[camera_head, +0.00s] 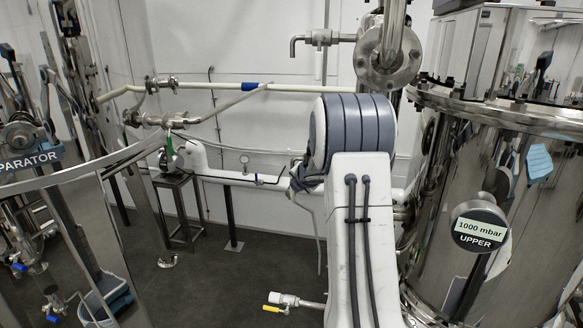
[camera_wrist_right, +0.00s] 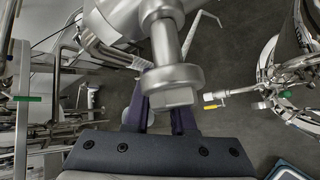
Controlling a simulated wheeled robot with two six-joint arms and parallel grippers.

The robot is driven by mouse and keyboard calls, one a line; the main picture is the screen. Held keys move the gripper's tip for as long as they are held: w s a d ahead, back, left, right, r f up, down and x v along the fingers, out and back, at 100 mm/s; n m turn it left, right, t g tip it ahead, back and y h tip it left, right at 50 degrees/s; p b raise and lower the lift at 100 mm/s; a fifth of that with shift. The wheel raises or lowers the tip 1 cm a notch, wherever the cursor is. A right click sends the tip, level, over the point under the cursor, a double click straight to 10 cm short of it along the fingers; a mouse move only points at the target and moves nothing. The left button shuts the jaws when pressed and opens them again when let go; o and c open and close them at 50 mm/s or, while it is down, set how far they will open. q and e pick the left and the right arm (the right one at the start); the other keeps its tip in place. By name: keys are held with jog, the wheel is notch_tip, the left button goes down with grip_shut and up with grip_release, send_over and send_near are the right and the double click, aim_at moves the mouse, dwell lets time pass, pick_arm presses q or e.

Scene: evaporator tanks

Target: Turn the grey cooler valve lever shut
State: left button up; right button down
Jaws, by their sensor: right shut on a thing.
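In the head view my right arm reaches in over the white pipe, and its gripper (camera_head: 300,178) is mostly hidden behind my arm's grey-banded joint. A thin, bent light-grey bar, apparently the grey valve lever (camera_head: 313,218), hangs below the gripper. In the right wrist view a similar bent bar (camera_wrist_right: 203,18) shows beyond the gripper. There the two purple-blue fingers of my right gripper (camera_wrist_right: 160,118) reach under a large grey fitting (camera_wrist_right: 172,78), which hides their tips. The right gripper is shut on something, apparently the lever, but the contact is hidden. My left gripper is not in view.
A steel tank with an "UPPER" gauge (camera_head: 480,228) stands close on the right. Another tank marked "PARATOR" (camera_head: 30,160) stands at left. A small valve with a yellow handle (camera_head: 273,308) sits low near my arm. Dark floor (camera_head: 225,285) is clear between.

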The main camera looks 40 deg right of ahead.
pick_arm(q)
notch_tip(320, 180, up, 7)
jog(key=p, duration=0.6)
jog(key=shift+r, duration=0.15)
pick_arm(e)
jog(key=s+d+f+n+g+h, duration=0.2)
jog(key=s+d+n+g+h, duration=0.1)
jog(key=s+d+g+h, duration=0.1)
jog(key=shift+s+g, duration=0.4)
jog(key=shift+g, duration=0.2)
jog(key=c, duration=0.8)
grip_release()
jog(key=shift+o, duration=0.2)
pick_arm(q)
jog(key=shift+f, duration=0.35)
pick_arm(e)
jog(key=v, duration=1)
jog(key=shift+a+r, duration=0.15)
jog(key=shift+r, duration=0.05)
